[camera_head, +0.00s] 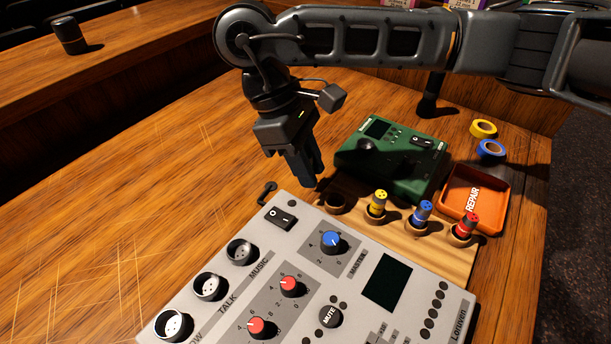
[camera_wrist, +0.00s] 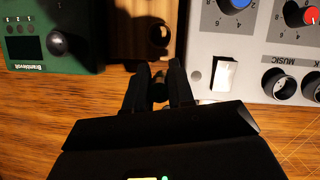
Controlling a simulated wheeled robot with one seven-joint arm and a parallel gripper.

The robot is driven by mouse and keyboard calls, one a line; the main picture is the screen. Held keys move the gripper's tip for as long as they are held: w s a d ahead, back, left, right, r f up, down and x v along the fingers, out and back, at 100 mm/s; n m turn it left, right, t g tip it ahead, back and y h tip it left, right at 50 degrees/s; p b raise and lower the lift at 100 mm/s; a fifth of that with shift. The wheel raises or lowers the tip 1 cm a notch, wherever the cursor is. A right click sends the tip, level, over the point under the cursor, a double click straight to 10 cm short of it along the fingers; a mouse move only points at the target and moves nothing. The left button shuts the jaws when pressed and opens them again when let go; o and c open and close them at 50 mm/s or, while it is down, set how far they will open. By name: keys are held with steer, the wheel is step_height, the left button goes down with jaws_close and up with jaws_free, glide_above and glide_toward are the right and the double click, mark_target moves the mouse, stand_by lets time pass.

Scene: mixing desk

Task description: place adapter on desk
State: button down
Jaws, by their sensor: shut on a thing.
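My gripper (camera_head: 308,176) points down over the wooden desk (camera_head: 130,150), between the green box and the grey mixer. In the wrist view, my gripper (camera_wrist: 159,84) is shut on a small dark adapter (camera_wrist: 159,88), mostly hidden by the fingers and shadow. I cannot tell whether the adapter touches the desk. A wooden rack (camera_head: 400,238) holds a yellow adapter (camera_head: 378,202), a blue adapter (camera_head: 422,212) and a red adapter (camera_head: 466,226). Its leftmost hole (camera_head: 335,203) looks empty and lies just ahead of the fingertips in the wrist view (camera_wrist: 158,35).
The grey mixer (camera_head: 225,285) with knobs and sockets fills the front. The green box (camera_head: 400,172) stands behind the rack. An orange repair tray (camera_head: 490,187) and yellow (camera_head: 483,128) and blue (camera_head: 490,149) tape rolls are at the right. The desk's left side is clear.

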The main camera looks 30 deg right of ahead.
steer(key=shift+w+d+f, duration=0.15)
steer(key=shift+w+f, duration=0.2)
steer(key=shift+w, duration=0.2)
steer(key=shift+f, duration=1.95)
steer(key=shift+f, duration=0.2)
steer(key=c, duration=1.2)
jaws_free()
steer(key=shift+r, duration=0.15)
steer(key=shift+r+p, duration=0.2)
steer(key=shift+p, duration=0.15)
steer(key=b+v, duration=0.1)
steer(key=v, duration=1)
steer(key=shift+w+r, duration=0.1)
steer(key=shift+r, duration=0.25)
